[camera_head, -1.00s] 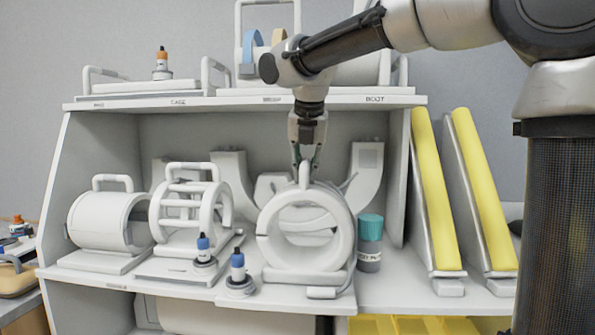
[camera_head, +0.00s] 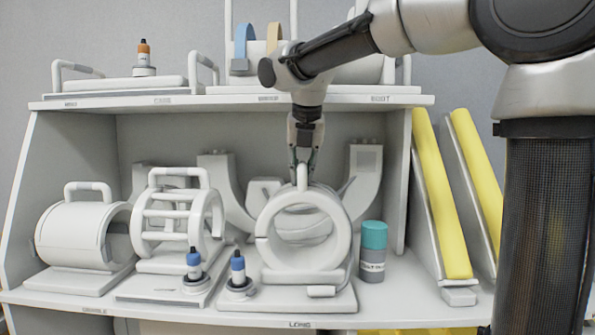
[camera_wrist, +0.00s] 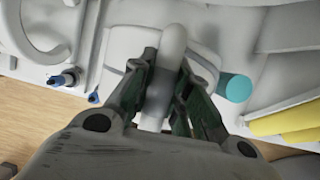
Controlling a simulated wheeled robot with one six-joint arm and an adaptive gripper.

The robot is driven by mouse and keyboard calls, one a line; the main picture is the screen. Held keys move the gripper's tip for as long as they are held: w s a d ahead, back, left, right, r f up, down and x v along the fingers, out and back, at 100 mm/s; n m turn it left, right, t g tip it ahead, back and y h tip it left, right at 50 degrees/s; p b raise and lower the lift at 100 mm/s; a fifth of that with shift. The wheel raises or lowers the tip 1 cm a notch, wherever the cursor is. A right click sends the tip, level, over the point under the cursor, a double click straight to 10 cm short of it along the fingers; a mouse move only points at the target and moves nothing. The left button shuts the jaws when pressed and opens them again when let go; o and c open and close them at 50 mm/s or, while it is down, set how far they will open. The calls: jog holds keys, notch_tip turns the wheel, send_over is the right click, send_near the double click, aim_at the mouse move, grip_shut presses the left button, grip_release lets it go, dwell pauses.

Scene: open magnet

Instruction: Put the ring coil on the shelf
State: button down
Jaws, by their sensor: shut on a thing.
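The ring coil (camera_head: 262,250) is a white upright ring with a handle on top, on a flat base. It stands on the middle level of the white shelf (camera_head: 410,305), above the label LONG. My gripper (camera_head: 303,172) comes down from above and is shut on the coil's top handle. In the wrist view my gripper (camera_wrist: 160,95) has its two dark fingers on either side of the white handle (camera_wrist: 172,45). The coil's base looks to be on or very near the shelf board; I cannot tell whether it touches.
Left of the coil stand a birdcage-like coil (camera_head: 150,222) and a solid cylinder coil (camera_head: 80,235). Yellow-padded boards (camera_head: 440,195) lean further right.

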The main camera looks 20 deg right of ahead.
jog(key=c, duration=1.4)
grip_release()
jog(key=shift+o, duration=0.2)
